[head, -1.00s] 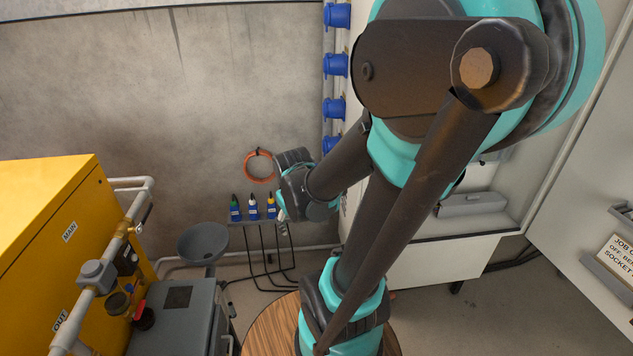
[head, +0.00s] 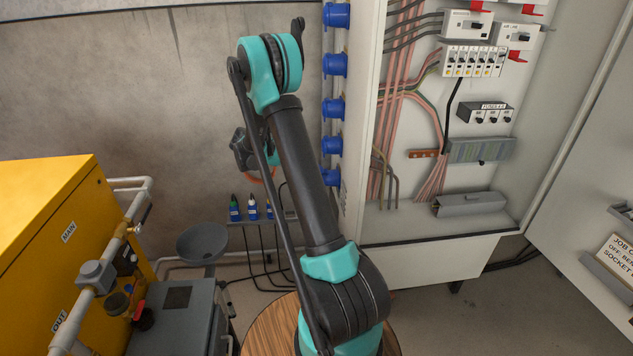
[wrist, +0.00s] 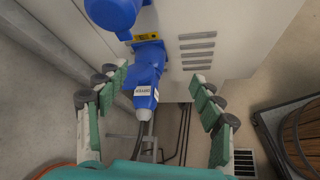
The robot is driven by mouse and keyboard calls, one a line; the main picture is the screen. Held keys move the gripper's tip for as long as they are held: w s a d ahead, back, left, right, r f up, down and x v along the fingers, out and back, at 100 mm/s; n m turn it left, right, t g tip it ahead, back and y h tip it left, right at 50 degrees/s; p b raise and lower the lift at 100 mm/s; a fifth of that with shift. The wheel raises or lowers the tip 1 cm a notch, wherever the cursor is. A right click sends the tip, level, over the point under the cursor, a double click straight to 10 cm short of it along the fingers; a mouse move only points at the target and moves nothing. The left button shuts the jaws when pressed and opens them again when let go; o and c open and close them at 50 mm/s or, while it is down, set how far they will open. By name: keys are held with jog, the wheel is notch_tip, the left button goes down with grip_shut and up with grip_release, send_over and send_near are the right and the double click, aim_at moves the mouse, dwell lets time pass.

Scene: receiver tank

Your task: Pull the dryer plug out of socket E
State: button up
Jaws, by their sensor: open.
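In the wrist view a blue plug (wrist: 145,92) with a white label that seems to read DRYER points up into a blue socket (wrist: 150,48) with a yellow tag, on the grey cabinet side. Its dark cable hangs down from its lower end. My gripper (wrist: 158,82) is open, its green-padded fingers to the left and right of the plug, with gaps on both sides. In the head view the blue sockets (head: 334,108) run in a column down the cabinet edge. My wrist is partly hidden behind my arm there, and the fingers cannot be made out.
Another blue socket (wrist: 115,12) is above the plug. The open cabinet (head: 410,225) with wiring stands right of my arm.

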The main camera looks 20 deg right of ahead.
jog(key=w+f+n+g+h, duration=0.1)
jog(key=w+f, duration=0.1)
jog(key=w+f+n+h, duration=0.1)
jog(key=w+f+h, duration=0.1)
jog(key=w+f, duration=0.1)
jog(key=shift+w+f+g, duration=0.2)
jog(key=shift+g, duration=0.2)
notch_tip(320, 180, down, 7)
jog(key=w+a+n+g+h, duration=0.1)
jog(key=g+h, duration=0.1)
jog(key=shift+a+r+h, duration=0.2)
jog(key=shift+a+h, duration=0.15)
jog(key=shift+h, duration=0.05)
jog(key=shift+d, duration=0.1)
jog(key=shift+x, duration=4.4)
